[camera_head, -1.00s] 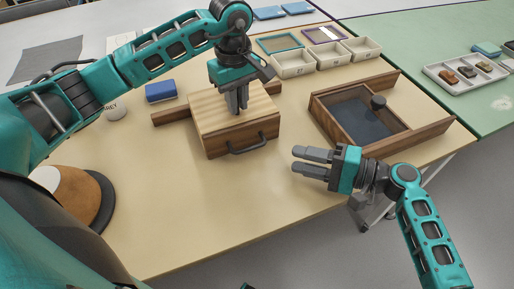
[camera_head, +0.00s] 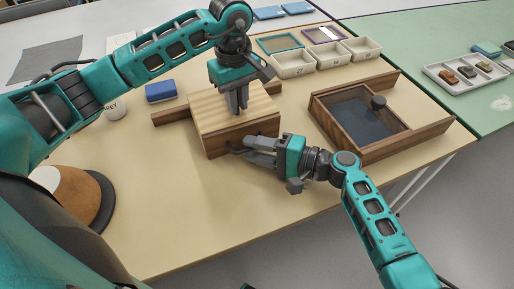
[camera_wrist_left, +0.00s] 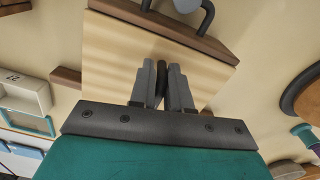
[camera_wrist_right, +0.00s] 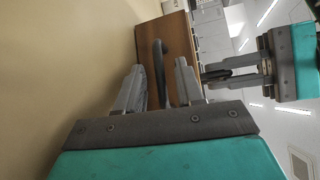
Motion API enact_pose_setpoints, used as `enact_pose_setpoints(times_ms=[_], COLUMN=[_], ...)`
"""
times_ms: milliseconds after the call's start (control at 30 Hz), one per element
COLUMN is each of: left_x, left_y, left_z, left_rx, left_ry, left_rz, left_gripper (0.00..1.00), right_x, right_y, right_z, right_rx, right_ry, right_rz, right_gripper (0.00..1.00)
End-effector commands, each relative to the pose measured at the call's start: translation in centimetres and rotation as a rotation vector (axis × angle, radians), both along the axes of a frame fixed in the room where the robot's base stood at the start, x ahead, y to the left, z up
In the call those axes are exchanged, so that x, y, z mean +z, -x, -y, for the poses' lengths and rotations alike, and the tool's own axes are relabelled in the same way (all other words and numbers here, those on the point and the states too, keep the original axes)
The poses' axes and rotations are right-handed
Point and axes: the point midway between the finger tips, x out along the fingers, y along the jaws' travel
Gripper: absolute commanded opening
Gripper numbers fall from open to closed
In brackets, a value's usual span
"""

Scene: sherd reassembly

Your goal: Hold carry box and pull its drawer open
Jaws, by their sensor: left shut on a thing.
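The carry box (camera_head: 210,108) stands on the tan table with a pale striped wooden lid and a brown drawer front (camera_head: 216,146). My left gripper (camera_head: 240,110) points down over the lid's middle. It is shut on a dark grip (camera_wrist_left: 161,88) on the lid, mostly hidden by the fingers. The drawer's dark handle (camera_wrist_right: 159,68) shows in the right wrist view. My right gripper (camera_head: 248,147) is at the drawer front with its fingers open. The handle lies between these fingers, with visible gaps on both sides. The drawer looks closed.
A wooden tray with a dark panel (camera_head: 365,118) and a round knob lies to the right. White bins (camera_head: 293,65) stand behind. A blue box (camera_head: 160,92) sits at back left, and a round brown-and-black object (camera_head: 85,195) at front left. The table's front is clear.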

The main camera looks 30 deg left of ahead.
Motion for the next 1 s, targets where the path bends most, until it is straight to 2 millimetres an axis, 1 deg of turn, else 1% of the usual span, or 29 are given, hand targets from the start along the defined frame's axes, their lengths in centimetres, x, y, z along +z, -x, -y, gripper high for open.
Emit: enact_pose_setpoints(times_ms=[33,300,400,867,1000], left_x=[0.08,0.09,0.09,0.1,0.1], left_y=[-0.09,-0.09,-0.09,-0.1,-0.11], left_z=[-0.1,-0.11,-0.11,-0.13,-0.13], left_rx=[0.004,0.004,0.004,0.005,0.005], left_ry=[-0.001,-0.001,-0.001,-0.001,-0.002], left_rz=[0.004,0.004,0.004,0.004,0.005], left_gripper=[0.0,0.0,0.0,0.0,0.0], right_x=[0.0,0.0,-0.01,-0.06,-0.15], right_y=[-0.01,0.0,-0.01,0.01,0.43], right_z=[0.02,0.04,0.05,0.1,0.67], right_rx=[0.0,0.0,0.0,0.0,0.0], right_ry=[0.0,0.0,0.0,0.001,0.0], right_rz=[0.0,0.0,0.0,-0.001,-0.001], right_gripper=[0.34,0.08,0.0,0.0,0.0])
